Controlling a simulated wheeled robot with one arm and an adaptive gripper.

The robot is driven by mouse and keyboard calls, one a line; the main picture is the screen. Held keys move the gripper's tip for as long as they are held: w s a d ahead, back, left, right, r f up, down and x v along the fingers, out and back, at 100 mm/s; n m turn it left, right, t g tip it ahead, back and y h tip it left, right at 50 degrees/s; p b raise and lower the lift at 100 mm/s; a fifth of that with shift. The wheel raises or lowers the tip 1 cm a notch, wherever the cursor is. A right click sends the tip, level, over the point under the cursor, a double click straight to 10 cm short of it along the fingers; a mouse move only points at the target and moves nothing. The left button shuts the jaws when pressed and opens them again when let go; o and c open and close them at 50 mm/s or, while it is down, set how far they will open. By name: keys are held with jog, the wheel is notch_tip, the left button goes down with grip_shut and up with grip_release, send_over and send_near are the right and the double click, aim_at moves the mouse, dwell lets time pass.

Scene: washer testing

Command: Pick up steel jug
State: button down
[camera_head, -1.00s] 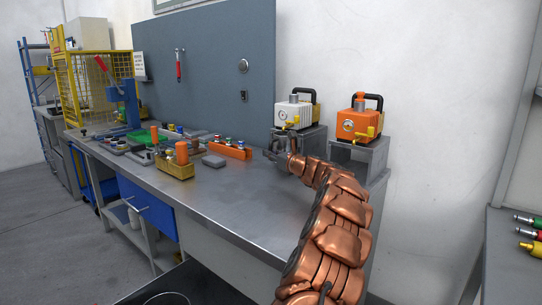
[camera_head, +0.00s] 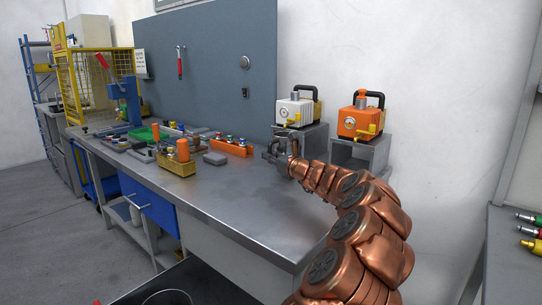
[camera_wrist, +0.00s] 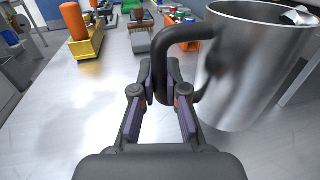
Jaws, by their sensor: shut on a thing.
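The steel jug (camera_wrist: 250,70) fills the right of the wrist view, a shiny upright cylinder with a dark handle (camera_wrist: 159,70) on its left side. My gripper (camera_wrist: 160,88) is shut on that handle, one finger on each side of it. I cannot tell whether the jug's base touches the bench. In the head view my gripper (camera_head: 276,155) is over the right part of the metal workbench (camera_head: 225,190). The jug is hard to make out there among the grey parts around the gripper.
A white pump (camera_head: 293,112) and an orange pump (camera_head: 358,122) stand on grey stands behind my gripper. A yellow tray with orange-handled tools (camera_head: 176,165) and an orange rack (camera_head: 238,150) are to the left. The bench's front middle is clear.

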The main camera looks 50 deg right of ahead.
jog(key=s+a, duration=0.4)
jog(key=a, duration=0.1)
jog(key=shift+s+a+r, duration=0.35)
jog(key=shift+s, duration=0.05)
dwell(0.3)
jog(key=shift+s+a+r, duration=0.1)
jog(key=shift+a, duration=0.05)
dwell(1.0)
